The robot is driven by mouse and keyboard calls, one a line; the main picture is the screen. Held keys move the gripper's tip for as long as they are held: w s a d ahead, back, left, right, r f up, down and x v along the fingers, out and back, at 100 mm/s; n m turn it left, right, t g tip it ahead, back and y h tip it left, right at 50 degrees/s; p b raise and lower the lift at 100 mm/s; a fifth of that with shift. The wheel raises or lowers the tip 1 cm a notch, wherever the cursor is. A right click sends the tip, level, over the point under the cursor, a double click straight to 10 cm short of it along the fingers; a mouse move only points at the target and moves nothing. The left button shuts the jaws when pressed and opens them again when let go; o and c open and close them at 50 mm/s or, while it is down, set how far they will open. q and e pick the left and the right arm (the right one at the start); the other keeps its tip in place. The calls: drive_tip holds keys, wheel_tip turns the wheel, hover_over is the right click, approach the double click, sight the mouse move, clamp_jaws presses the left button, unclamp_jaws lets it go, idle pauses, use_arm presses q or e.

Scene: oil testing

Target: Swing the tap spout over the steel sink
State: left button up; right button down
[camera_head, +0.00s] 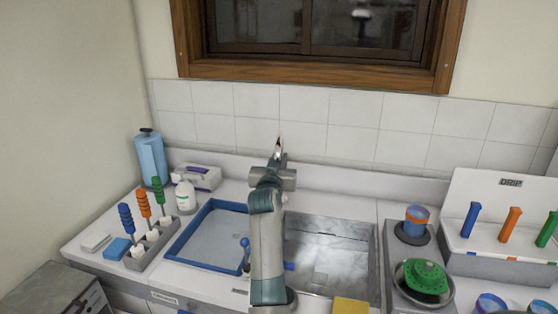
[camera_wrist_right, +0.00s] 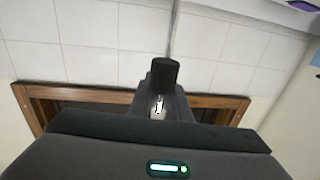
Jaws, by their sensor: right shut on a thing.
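The steel sink (camera_head: 335,252) is the bare metal basin right of centre, its left side hidden behind my right arm. My right gripper (camera_head: 278,149) is at the far end of that arm, near the back wall above the sinks. It is shut on what appears to be the tap spout, mostly hidden by the arm in the head view. In the right wrist view a short black cylinder (camera_wrist_right: 163,74), apparently part of the tap, stands at the dark gripper (camera_wrist_right: 163,103). The spout's exact direction cannot be told. My left gripper is not in view.
A blue-rimmed basin (camera_head: 182,243) adjoins the sink on the left. A soap bottle (camera_head: 185,198), a blue canister (camera_head: 152,157) and a rack (camera_head: 151,247) of coloured-handled tools stand left. A green-topped dish (camera_head: 424,279) and an orange-blue cup (camera_head: 416,221) stand right. A yellow sponge (camera_head: 350,306) lies in front.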

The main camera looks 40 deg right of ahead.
drive_tip(key=shift+a+f, duration=0.1)
drive_tip(key=shift+f, duration=0.45)
idle(0.4)
drive_tip(key=c, duration=1.6)
unclamp_jaws()
drive_tip(key=shift+c, duration=0.2)
drive_tip(key=shift+w+r, duration=0.1)
drive_tip(key=shift+r, duration=0.15)
